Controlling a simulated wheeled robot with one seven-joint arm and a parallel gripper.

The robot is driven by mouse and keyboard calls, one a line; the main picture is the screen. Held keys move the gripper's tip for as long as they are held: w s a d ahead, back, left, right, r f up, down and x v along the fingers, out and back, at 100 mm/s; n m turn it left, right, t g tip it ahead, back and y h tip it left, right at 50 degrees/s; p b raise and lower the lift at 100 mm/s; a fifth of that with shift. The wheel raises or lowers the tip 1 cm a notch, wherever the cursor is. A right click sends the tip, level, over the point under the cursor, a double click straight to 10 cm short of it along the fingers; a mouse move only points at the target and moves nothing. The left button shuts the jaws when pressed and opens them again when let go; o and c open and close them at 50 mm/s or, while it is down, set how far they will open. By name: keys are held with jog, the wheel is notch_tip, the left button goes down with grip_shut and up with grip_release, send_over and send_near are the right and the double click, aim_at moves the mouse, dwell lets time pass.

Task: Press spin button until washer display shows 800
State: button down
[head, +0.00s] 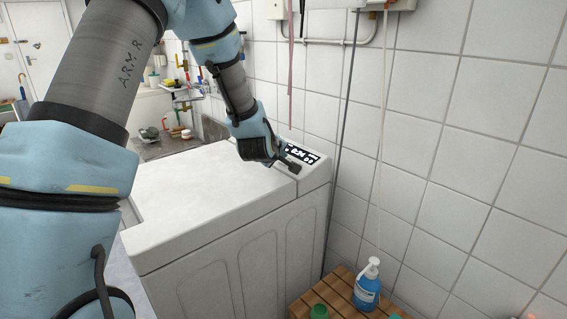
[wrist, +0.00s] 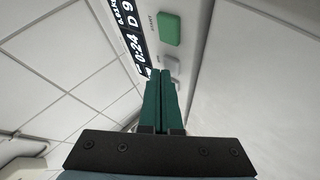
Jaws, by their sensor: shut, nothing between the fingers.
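The white washer (head: 215,190) stands against the tiled wall, its control panel at the back right of its top. Its dark display (head: 302,153) is lit; in the wrist view the display (wrist: 133,38) appears sideways and shows 0:24, with other characters cut off or unclear. A green button (wrist: 169,29) marked START sits beside it. A grey button (wrist: 172,64) lies just beyond my fingertips, partly hidden by them. My gripper (wrist: 160,73) is shut and empty, and it also shows over the panel in the head view (head: 287,164). I cannot tell whether it touches the grey button.
A wooden slatted stand (head: 342,298) with a blue pump bottle (head: 368,285) is at the washer's right. Cords and a pipe run down the tiled wall (head: 450,130) behind the panel. The washer's lid is clear.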

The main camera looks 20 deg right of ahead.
jog(key=shift+f+b, duration=0.3)
jog(key=shift+r, duration=0.1)
dwell(0.4)
jog(key=shift+a+r+p, duration=0.15)
jog(key=shift+r+p, duration=0.2)
jog(key=shift+r, duration=0.3)
jog(key=r, duration=0.1)
jog(key=a+r+p, duration=0.1)
jog(key=r, duration=0.1)
jog(key=r+p, duration=0.1)
jog(key=r, duration=0.1)
jog(key=shift+s+a, duration=0.15)
jog(key=shift+s, duration=0.1)
jog(key=shift+a, duration=0.1)
dwell(0.6)
